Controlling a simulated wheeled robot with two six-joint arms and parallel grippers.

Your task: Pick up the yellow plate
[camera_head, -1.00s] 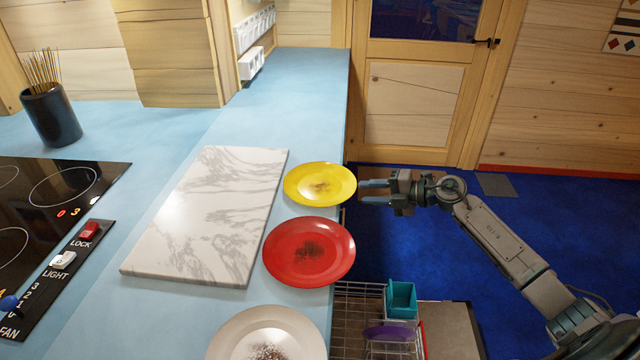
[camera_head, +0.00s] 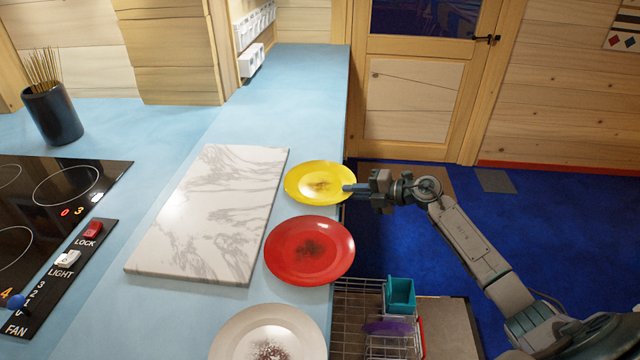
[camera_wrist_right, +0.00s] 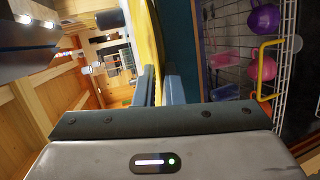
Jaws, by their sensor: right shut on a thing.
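The yellow plate (camera_head: 318,180) lies on the blue counter near its right edge, with a brown smudge at its middle. My right gripper (camera_head: 352,188) reaches in from the right and is shut on the plate's right rim. In the right wrist view the two fingers (camera_wrist_right: 155,88) close around the yellow plate (camera_wrist_right: 145,45), seen edge-on. The plate still appears to rest at counter level. My left gripper is not in view.
A red plate (camera_head: 310,250) sits just in front of the yellow one, and a white plate (camera_head: 245,338) is nearer still. A marble board (camera_head: 215,205) lies to the left. A dish rack (camera_head: 355,310) stands right of the counter (camera_head: 305,100).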

